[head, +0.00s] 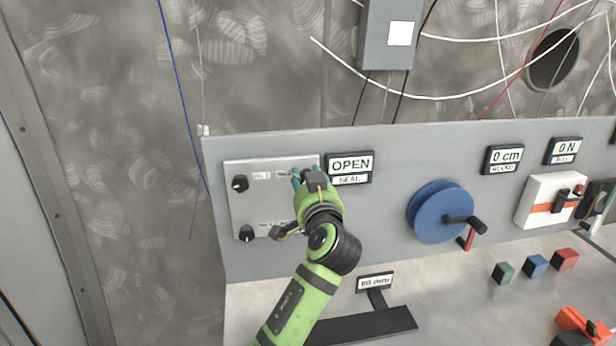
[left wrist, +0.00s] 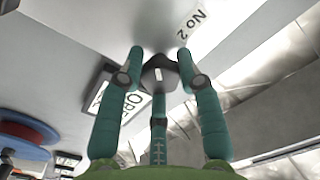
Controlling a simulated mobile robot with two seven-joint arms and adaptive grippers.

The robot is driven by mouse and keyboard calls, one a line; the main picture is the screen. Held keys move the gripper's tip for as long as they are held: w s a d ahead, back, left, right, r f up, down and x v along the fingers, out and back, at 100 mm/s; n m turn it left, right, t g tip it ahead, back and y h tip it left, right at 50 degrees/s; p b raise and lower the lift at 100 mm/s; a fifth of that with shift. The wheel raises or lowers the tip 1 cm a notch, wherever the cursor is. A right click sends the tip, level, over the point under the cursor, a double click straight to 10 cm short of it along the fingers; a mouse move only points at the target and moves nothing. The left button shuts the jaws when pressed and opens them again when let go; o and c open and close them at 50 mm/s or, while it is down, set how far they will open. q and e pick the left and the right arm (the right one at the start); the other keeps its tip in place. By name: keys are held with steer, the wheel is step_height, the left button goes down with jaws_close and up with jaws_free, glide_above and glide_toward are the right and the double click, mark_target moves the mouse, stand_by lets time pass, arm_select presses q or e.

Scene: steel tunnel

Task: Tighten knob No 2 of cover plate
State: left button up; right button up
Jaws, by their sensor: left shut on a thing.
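The pale cover plate (head: 255,207) is fixed on the left of the grey panel. Two black knobs show on its left side, an upper one (head: 240,183) and a lower one (head: 246,233). My left gripper (head: 300,178) is at the plate's upper right corner and covers the knob there in the head view. In the left wrist view its teal fingers are shut on the dark knob (left wrist: 158,74) with a white mark, beside the label No 2 (left wrist: 193,22). The lower right corner is partly hidden by my left arm. My right gripper is not in view.
A sign reading OPEN SEAL (head: 350,168) is close to the right of my gripper. A blue wheel with a crank (head: 437,212) is farther right. Small coloured blocks (head: 535,266) and an orange-and-black object (head: 584,328) lie on the bench. Cables hang above.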

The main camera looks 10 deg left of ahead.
arm_select(q)
steer(key=m+p, duration=0.2)
steer(key=m, duration=0.2)
steer(key=shift+r, duration=0.2)
steer(key=shift+m+p, duration=0.7)
steer(key=shift+m, duration=1)
steer(key=o, duration=0.9)
steer(key=shift+o, duration=1.2)
steer(key=shift+a+f, duration=0.1)
steer(key=shift+f, duration=0.05)
